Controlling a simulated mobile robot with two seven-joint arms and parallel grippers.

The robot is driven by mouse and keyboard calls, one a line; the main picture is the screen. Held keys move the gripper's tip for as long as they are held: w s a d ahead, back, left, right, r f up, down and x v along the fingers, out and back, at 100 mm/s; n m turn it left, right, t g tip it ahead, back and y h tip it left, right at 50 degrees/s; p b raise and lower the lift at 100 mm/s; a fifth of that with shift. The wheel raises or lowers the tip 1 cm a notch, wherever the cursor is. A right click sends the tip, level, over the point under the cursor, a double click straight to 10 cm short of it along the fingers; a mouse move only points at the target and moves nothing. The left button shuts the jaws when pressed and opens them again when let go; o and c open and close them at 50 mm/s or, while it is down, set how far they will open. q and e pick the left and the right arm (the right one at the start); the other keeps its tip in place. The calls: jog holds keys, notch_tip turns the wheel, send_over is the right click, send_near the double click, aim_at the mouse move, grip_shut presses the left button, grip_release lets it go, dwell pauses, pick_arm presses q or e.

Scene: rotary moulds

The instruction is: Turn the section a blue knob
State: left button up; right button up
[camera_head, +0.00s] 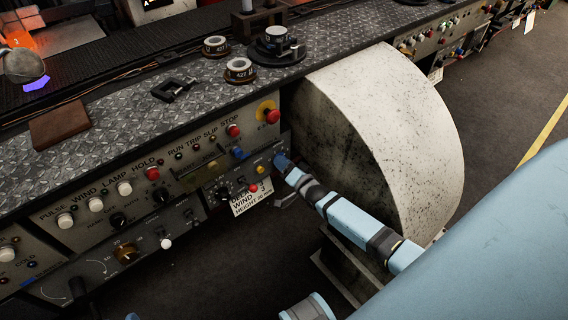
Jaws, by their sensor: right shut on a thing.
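My right arm reaches in from the right to the grey control panel (205,172). My right gripper (284,166) is at the panel's right end, beside the pale drum. It is shut on a small blue knob (280,159), which is mostly covered by the fingers. Another blue control (238,153) stands on the panel to the left, apart from the gripper. I cannot read a section label at the held knob. My left gripper is not in view.
The big speckled drum (385,125) stands close on the right. Dark floor lies below.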

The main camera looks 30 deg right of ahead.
jog(key=o, duration=0.9)
jog(key=s+p, duration=0.1)
jog(key=s, duration=0.3)
jog(key=s+p, duration=0.1)
jog(key=s, duration=0.4)
jog(key=s+d, duration=0.1)
jog(key=s, duration=0.3)
jog(key=shift+s+p, duration=0.4)
